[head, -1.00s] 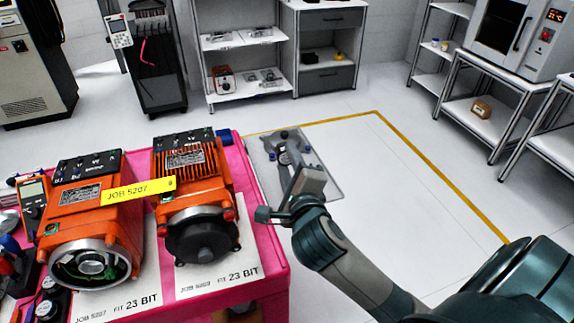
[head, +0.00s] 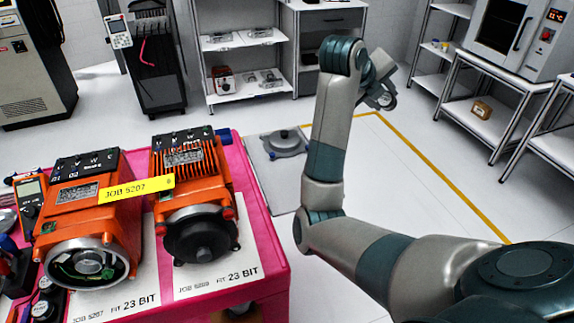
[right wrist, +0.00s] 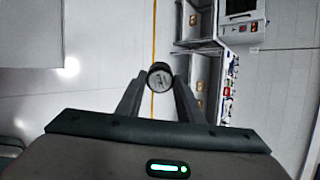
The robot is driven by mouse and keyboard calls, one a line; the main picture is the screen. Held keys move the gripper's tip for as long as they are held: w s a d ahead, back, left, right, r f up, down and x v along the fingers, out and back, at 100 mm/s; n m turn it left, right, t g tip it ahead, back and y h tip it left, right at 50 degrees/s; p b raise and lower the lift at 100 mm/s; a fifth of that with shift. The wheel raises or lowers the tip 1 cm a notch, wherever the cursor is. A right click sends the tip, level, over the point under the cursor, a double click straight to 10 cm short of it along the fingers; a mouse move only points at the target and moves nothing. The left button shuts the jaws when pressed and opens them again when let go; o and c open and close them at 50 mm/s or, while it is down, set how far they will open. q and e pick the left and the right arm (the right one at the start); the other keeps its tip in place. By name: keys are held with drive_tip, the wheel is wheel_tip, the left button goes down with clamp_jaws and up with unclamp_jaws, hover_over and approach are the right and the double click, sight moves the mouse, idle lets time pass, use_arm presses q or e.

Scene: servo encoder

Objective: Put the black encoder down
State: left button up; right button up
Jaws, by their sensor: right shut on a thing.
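My right gripper (head: 377,92) is held up in the air, far right of the bench and above the floor. It is shut on the black encoder (right wrist: 160,76), a small round thing with a dark rim and a pale marked face. In the right wrist view the encoder sits between the two fingertips (right wrist: 159,82), clear of any surface. My left gripper is not in view.
Two orange motors stand on the pink bench (head: 262,215); the left motor (head: 85,215) has an open end, the right motor (head: 195,190) a black end. A grey plate (head: 262,178) with a dark round part (head: 285,142) lies beyond the bench's right edge. Shelves stand behind.

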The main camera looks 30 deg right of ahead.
drive_tip(key=s+d+f+m+g+y+b, duration=0.1)
drive_tip(key=s+d+f+m+g+y, duration=0.15)
drive_tip(key=f, duration=0.35)
drive_tip(key=s+d+f+m+g+y, duration=0.1)
drive_tip(key=d+f+m+y, duration=0.1)
drive_tip(key=f+m+y, duration=0.3)
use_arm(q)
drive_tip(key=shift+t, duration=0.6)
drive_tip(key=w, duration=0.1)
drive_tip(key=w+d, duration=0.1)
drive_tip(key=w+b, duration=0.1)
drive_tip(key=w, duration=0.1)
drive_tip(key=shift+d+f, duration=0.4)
use_arm(e)
drive_tip(key=w+a+f+n+y, duration=0.1)
drive_tip(key=w+a+f, duration=0.3)
drive_tip(key=a, duration=0.4)
drive_tip(key=w+a+f+n+t+y, duration=0.1)
drive_tip(key=w+a+f, duration=0.3)
drive_tip(key=a, duration=0.5)
drive_tip(key=shift+w+a+f+y, duration=0.15)
drive_tip(key=shift+a+f+y, duration=0.05)
drive_tip(key=shift+f+y, duration=0.15)
drive_tip(key=shift+n+t, duration=0.25)
